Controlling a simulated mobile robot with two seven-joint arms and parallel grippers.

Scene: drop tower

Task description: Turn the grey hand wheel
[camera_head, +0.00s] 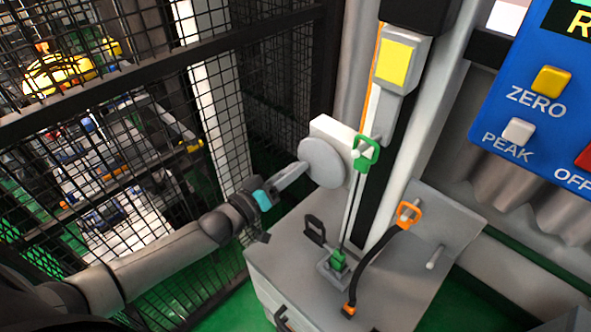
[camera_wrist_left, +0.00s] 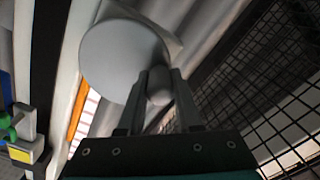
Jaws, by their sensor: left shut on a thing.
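The grey hand wheel (camera_head: 322,163) is a flat round disc in front of a white block beside the tower's column. It also shows large in the left wrist view (camera_wrist_left: 115,60). My left gripper (camera_head: 301,168) reaches it from the left, at the disc's left side. In the left wrist view my left gripper (camera_wrist_left: 158,82) has its two fingers closed around a small rounded grey handle (camera_wrist_left: 159,90) at the wheel's lower right edge. The fingers partly hide this handle. My right gripper is not in view.
A black mesh fence (camera_head: 120,120) stands close on the left. Green clamps (camera_head: 366,154) sit by the column. A blue button panel (camera_head: 520,120) is at right.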

